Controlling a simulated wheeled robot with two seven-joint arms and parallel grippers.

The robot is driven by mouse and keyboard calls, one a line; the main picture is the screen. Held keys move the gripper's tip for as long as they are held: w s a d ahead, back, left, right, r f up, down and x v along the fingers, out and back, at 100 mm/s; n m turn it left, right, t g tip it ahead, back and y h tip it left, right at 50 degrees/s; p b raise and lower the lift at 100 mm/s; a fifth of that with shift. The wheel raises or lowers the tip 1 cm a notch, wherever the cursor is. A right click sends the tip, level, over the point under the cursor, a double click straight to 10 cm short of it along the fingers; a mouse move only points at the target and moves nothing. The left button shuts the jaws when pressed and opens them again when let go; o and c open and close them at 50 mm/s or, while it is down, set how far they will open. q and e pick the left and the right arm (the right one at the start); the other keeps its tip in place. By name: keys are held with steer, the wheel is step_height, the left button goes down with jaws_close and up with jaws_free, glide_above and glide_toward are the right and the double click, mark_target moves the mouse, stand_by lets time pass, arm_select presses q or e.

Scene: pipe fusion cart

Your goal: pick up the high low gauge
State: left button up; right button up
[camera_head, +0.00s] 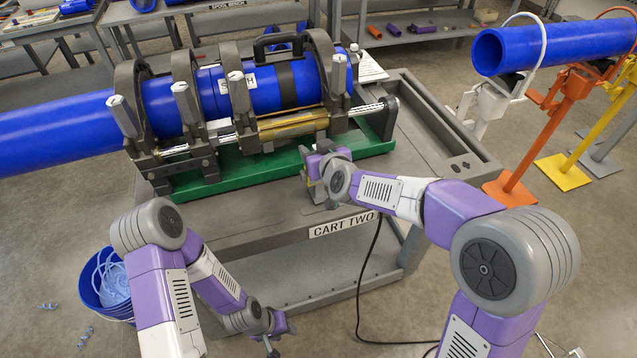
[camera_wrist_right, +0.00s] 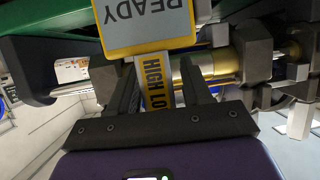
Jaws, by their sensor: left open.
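The high low gauge (camera_wrist_right: 157,88) shows in the right wrist view as a yellow strip lettered "HIGH LO", between the two fingers of my right gripper (camera_wrist_right: 160,95). Its far end runs up behind a yellow-edged grey plate (camera_wrist_right: 145,25) that reads "READY" upside down. I cannot tell whether both fingers touch the gauge. In the head view my right gripper (camera_head: 309,180) is low over the cart's top, by the front edge of the green tray, and hides most of the gauge. My left gripper (camera_head: 278,340) is open and empty, low in front of the cart.
The cart (camera_head: 420,130) carries the green tray (camera_head: 225,180) and a clamp machine (camera_head: 185,105) holding a blue pipe (camera_head: 50,135). A blue bucket (camera_head: 90,290) stands at left. A black cable (camera_head: 368,270) hangs in front. Another blue pipe rests on stands (camera_head: 545,130) at right.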

jaws_close()
steer(key=shift+r, duration=0.1)
step_height(320, 180, up, 18)
steer(key=p, duration=1.1)
steer(key=shift+p, duration=0.3)
